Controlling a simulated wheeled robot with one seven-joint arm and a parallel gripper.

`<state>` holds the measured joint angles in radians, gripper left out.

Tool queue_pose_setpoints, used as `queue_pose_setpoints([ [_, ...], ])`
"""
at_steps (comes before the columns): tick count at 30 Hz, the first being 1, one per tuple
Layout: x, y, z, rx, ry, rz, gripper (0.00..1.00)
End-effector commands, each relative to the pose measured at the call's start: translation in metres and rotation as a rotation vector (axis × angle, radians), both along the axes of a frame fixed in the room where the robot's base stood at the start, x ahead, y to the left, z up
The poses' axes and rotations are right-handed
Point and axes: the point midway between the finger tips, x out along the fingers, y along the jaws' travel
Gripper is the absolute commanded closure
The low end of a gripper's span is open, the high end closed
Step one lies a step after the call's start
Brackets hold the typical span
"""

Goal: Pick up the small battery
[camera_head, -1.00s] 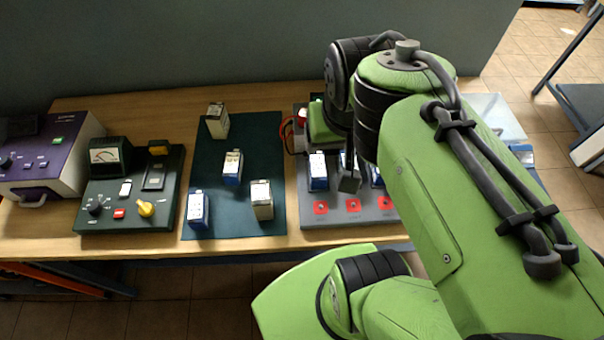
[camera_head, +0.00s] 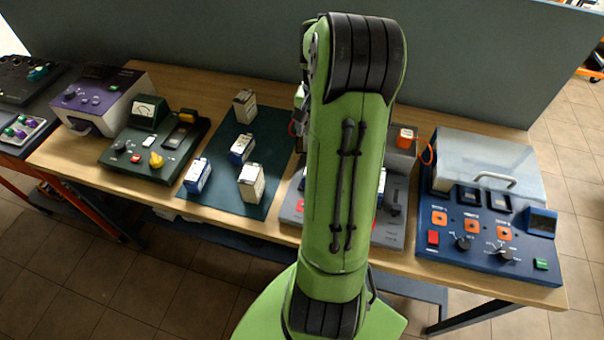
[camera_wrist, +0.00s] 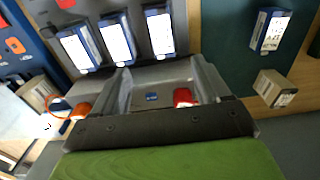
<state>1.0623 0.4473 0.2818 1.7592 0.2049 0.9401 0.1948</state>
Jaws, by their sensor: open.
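Several batteries stand on the dark green mat (camera_head: 222,192): a far beige one (camera_head: 245,107), a near beige one (camera_head: 251,184), and two blue ones with pale faces, one mid-mat (camera_head: 240,149) and one at left (camera_head: 197,175). I cannot tell which is the small battery. Three blue batteries (camera_wrist: 115,42) sit in a row in a grey dock in the wrist view. My gripper (camera_wrist: 165,85) is open, with no battery between its fingers, beside that row. The wrist view also shows a blue battery (camera_wrist: 270,30) and a beige one (camera_wrist: 275,88) on the mat side.
A blue control box (camera_head: 490,225) with a clear lid stands at right. A green meter panel (camera_head: 150,150) and a purple device (camera_head: 100,97) stand left of the mat. The grey dock (camera_head: 388,232) is partly behind my arm. A wall (camera_head: 440,60) runs behind the table.

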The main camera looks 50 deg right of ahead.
Motion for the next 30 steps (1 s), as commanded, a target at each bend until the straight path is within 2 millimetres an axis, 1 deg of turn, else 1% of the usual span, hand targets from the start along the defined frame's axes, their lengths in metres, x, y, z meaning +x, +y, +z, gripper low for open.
queue_pose_setpoints([
  [9, 0.0, 0.002, -0.078, 0.006, 0.004, 0.003, 0.24],
  [12, 0.0, 0.002, -0.094, 0.004, 0.002, 0.003, 0.24],
  [14, 0.0, 0.002, -0.099, 0.003, 0.001, 0.003, 0.24],
  [17, 0.0, 0.002, -0.113, 0.004, 0.003, 0.003, 0.24],
  [21, 0.002, 0.002, -0.14, 0.003, 0.002, 0.004, 0.24],
  [24, 0.002, 0.002, -0.151, 0.001, 0.001, 0.005, 0.24],
  [30, 0.002, 0.002, -0.152, -0.002, 0.001, 0.005, 0.24],
])
